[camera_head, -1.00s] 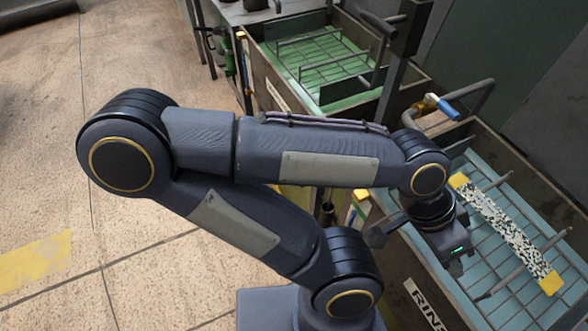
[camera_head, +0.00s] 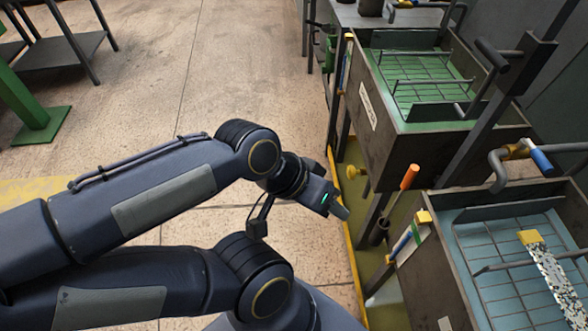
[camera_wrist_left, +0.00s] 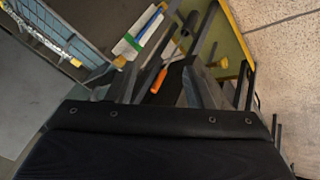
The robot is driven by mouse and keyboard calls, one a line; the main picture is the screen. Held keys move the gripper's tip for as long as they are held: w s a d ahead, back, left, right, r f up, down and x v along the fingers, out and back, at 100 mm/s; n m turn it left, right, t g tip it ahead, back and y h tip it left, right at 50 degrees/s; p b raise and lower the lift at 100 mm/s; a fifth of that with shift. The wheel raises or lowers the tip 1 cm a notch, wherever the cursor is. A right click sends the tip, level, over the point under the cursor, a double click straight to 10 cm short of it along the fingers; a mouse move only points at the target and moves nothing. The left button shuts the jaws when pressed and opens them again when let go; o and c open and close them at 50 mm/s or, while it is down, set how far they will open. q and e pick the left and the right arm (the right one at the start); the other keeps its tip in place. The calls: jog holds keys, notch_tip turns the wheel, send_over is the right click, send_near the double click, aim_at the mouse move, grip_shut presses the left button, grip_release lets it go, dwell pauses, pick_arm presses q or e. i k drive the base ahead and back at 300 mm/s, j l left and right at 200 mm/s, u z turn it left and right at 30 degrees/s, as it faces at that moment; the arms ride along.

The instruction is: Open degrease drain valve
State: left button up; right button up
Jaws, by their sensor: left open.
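The degrease tank seems to be the green-floored tank (camera_head: 395,130) at the upper right in the head view. A small yellow knob (camera_head: 357,172) sits below its near end, beside the yellow floor edge. It seems to be the drain valve, and a yellow piece also shows in the wrist view (camera_wrist_left: 221,63). My left gripper (camera_head: 340,210) is in front of the knob, nearer to me and apart from it. In the wrist view its two grey fingers (camera_wrist_left: 165,88) are apart with nothing held. My right gripper is out of view.
The blue-floored tank (camera_head: 440,270) stands at the right with a yellow-ended speckled bar in it. An orange-handled tool (camera_head: 408,178) stands upright between the tanks, close to my left gripper. A blue-handled tap (camera_head: 540,160) is above. Open tiled floor (camera_head: 200,90) lies left.

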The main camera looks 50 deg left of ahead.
aim_at(351, 171)
jog(key=u, duration=1.1)
jog(key=i+j+u, duration=0.15)
jog(key=i+u, duration=0.15)
jog(key=i+j, duration=0.15)
jog(key=i, duration=0.35)
jog(key=i+j, duration=0.2)
jog(key=i, duration=0.25)
jog(key=i+j+z, duration=0.1)
jog(key=i+z, duration=0.2)
jog(key=i+j+z, duration=0.15)
jog(key=z, duration=0.2)
jog(key=k+j+z, duration=0.2)
jog(key=k, duration=0.1)
